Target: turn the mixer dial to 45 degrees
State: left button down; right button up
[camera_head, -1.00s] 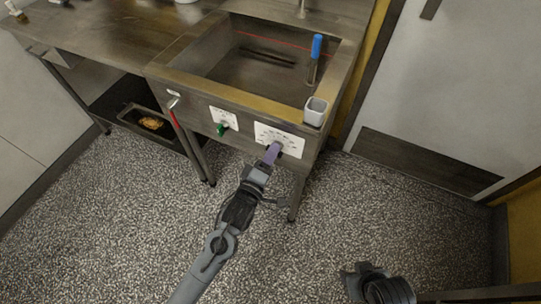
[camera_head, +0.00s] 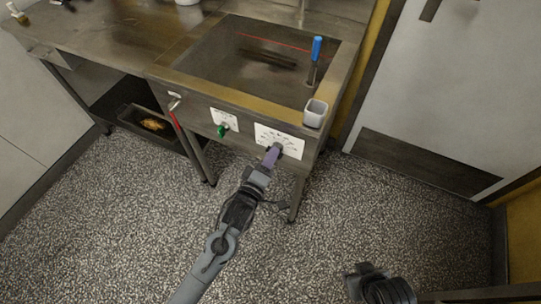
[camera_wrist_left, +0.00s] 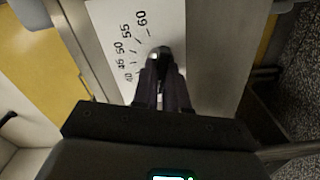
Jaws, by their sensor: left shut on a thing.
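The mixer dial (camera_wrist_left: 159,56) is a small dark knob on a white scale plate (camera_head: 287,138) on the front of the steel unit. In the left wrist view the plate (camera_wrist_left: 120,30) carries marks from 40 up to 60 beside the knob. My left gripper (camera_head: 272,155) reaches the plate from the front and is shut on the dial; its fingers (camera_wrist_left: 161,75) also show in the left wrist view. The fingers cover most of the knob, so I cannot tell which mark it points to. Part of my right arm shows at the lower right; its fingertips are not clear.
A green knob (camera_head: 222,131) under a smaller label and a red lever (camera_head: 175,119) are on the same front, to the left. A grey cup (camera_head: 315,113) sits at the right corner. A blue-handled tool (camera_head: 316,48) stands in the basin. The speckled floor is clear.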

pick_arm(q)
jog(key=m+p, duration=1.1)
jog(key=m, duration=0.3)
dwell(0.8)
jog(key=c, duration=1.2)
grip_release()
jog(key=shift+o, duration=0.2)
jog(key=shift+d+r, duration=0.1)
jog(key=shift+d, duration=0.05)
